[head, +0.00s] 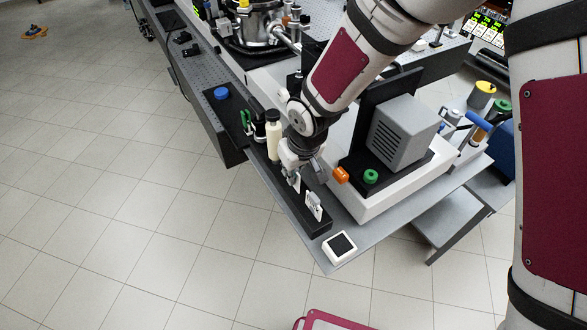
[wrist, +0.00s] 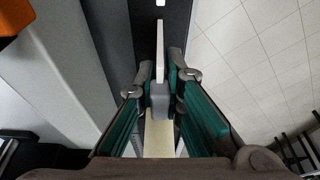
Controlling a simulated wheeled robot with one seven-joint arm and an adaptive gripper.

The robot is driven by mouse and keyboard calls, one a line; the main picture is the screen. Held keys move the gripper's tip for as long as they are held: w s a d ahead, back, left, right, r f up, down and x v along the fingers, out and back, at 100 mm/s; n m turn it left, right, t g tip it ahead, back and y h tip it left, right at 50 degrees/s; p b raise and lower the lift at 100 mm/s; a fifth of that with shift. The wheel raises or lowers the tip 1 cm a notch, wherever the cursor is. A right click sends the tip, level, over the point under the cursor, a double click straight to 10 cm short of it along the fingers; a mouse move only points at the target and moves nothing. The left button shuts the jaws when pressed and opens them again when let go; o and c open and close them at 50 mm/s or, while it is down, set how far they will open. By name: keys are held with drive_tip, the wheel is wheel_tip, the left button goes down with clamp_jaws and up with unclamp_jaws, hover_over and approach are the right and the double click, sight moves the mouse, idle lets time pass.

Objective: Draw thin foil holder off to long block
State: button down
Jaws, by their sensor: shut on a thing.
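My gripper (head: 308,174) is low over the long black block (head: 314,229) near the table's front edge. In the wrist view, its two green-padded fingers (wrist: 160,82) are shut on a small grey holder (wrist: 160,98) with a thin white plate (wrist: 160,52) standing up edge-on. I cannot tell whether the held holder touches the block.
A cream bottle (head: 273,141) stands behind my gripper. A grey box (head: 403,133) on a white base, an orange knob (head: 340,175) and a green knob (head: 371,176) are close on the right. A white-framed black pad (head: 340,246) lies at the front corner. Open floor lies left.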

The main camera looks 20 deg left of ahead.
drive_tip(key=shift+f, duration=0.85)
drive_tip(key=c, duration=1.6)
unclamp_jaws()
drive_tip(key=shift+c, duration=0.2)
drive_tip(key=a+p+v, duration=0.1)
drive_tip(key=v, duration=1.5)
drive_tip(key=shift+w+p, duration=0.4)
drive_tip(key=shift+d+r, duration=0.15)
